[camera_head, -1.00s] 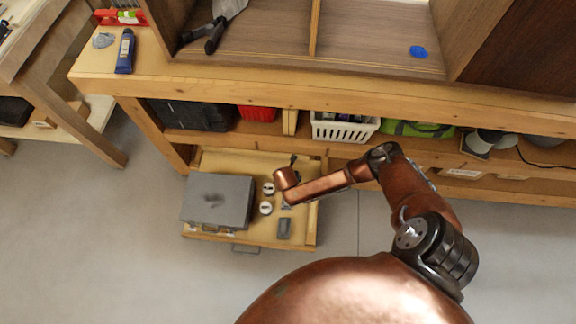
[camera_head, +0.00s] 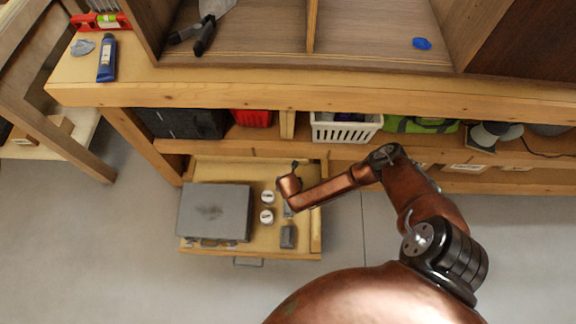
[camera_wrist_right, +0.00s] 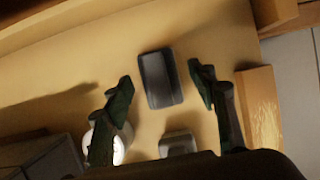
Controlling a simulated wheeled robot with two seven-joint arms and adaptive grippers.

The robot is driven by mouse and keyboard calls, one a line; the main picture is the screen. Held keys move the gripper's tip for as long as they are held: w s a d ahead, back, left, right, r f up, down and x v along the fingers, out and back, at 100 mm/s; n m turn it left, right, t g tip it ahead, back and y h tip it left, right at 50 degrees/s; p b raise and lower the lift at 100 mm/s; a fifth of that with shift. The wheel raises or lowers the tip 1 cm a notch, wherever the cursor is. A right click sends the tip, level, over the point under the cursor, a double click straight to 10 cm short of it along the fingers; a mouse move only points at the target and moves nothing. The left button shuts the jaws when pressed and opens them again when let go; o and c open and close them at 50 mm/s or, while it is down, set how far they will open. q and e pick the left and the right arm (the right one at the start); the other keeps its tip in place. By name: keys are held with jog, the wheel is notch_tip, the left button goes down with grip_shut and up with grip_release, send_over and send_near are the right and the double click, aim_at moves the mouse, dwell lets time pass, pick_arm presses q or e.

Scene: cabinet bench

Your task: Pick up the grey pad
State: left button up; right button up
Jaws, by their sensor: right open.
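The grey pad (camera_wrist_right: 160,80) is a small dark rounded block with a paler side, lying on the drawer floor in the right wrist view. My right gripper (camera_wrist_right: 160,75) is open above it, with one dark finger on each side and visible gaps between. The pad looks untouched. In the head view my right arm's end covers part of the drawer, and I cannot tell how much of the pad shows there. My left gripper is in neither view.
The open drawer (camera_head: 313,235) holds a large grey box (camera_head: 213,211), two white round items (camera_head: 267,216) and a grey block (camera_head: 288,237). In the wrist view, another grey piece (camera_wrist_right: 178,145) sits close below the pad. The drawer's right wall (camera_wrist_right: 262,120) is near the right finger.

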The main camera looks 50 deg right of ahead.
jog(key=c, duration=1.3)
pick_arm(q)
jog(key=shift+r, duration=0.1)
pick_arm(e)
jog(key=shift+r, duration=0.1)
